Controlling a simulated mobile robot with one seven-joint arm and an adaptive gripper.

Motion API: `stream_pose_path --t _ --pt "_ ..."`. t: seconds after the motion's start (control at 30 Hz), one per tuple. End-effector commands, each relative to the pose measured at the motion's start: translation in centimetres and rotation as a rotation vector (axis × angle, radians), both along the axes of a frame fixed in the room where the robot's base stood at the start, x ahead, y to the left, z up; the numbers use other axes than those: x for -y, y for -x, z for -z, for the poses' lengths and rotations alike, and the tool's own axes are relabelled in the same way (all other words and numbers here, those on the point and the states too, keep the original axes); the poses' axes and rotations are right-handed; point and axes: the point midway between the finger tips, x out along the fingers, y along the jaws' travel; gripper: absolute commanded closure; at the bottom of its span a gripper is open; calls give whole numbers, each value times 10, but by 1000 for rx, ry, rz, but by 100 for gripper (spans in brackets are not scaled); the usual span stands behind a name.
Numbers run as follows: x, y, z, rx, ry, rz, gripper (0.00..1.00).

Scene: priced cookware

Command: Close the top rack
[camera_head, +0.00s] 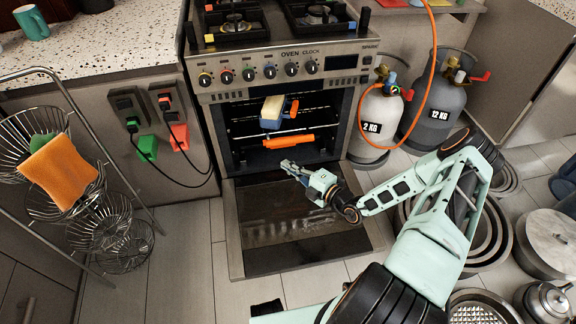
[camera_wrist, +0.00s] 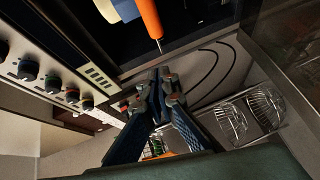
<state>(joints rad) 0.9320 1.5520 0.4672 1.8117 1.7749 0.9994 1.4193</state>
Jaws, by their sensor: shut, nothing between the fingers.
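The oven (camera_head: 285,75) stands open, its door (camera_head: 295,215) lowered flat toward the floor. Inside, the top rack (camera_head: 300,130) shows as thin metal bars across the cavity; how far it is pulled out is hard to tell. A cream and blue item (camera_head: 272,112) sits at the rack's level, with an orange item (camera_head: 288,141) just below. My gripper (camera_head: 288,166) is shut and empty, in front of the opening, above the door and below the orange item. In the wrist view my gripper (camera_wrist: 160,76) points toward the cavity, with the orange item (camera_wrist: 147,18) ahead, apart from the fingertips.
Two gas cylinders (camera_head: 375,125) (camera_head: 436,108) with an orange hose stand right of the oven. A wire basket stand (camera_head: 103,220) with an orange cloth (camera_head: 60,172) is at left. Pans and a kettle (camera_head: 545,300) lie on the floor at right. Floor left of the door is clear.

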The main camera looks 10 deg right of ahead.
Motion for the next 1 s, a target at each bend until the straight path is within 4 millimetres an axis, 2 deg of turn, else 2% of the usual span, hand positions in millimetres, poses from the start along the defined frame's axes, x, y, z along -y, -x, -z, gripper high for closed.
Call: stream_pose_path --t 0.33,0.5,0.7,1.0 --pt "-44 -60 13 0 1 -5 100" --pt "-37 -85 18 0 3 -3 100" --pt "-35 -96 19 -1 1 -3 100" --pt "-34 -97 18 -2 1 -3 100"
